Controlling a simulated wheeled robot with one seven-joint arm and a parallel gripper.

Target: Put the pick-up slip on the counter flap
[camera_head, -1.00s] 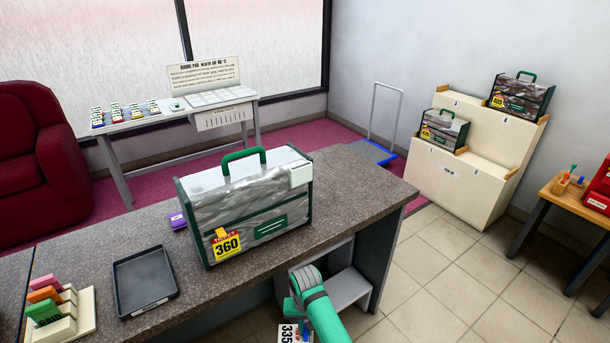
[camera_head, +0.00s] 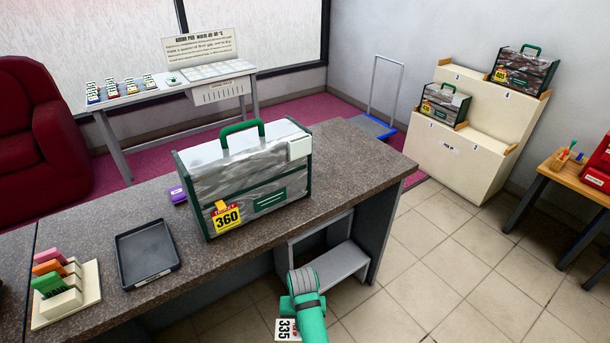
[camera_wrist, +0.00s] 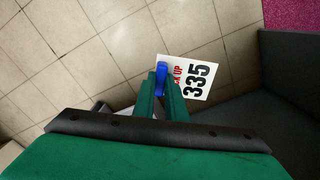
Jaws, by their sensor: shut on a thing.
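The pick-up slip (camera_wrist: 196,78) is a white card with a black 335 and red lettering. My gripper (camera_wrist: 161,82) is shut on its edge, with a blue piece between the fingertips. In the head view the slip (camera_head: 286,329) shows below my green wrist, in front of the counter and over the tiled floor; my arm hides part of it. The grey speckled counter (camera_head: 350,165) runs across the view. A seam crosses it at far left; I cannot tell which part is the flap.
A bagged comforter tagged 360 (camera_head: 245,180) stands on the counter. A black tray (camera_head: 147,252) and a holder with coloured slips (camera_head: 64,291) lie to its left. An open shelf (camera_head: 330,262) is under the counter.

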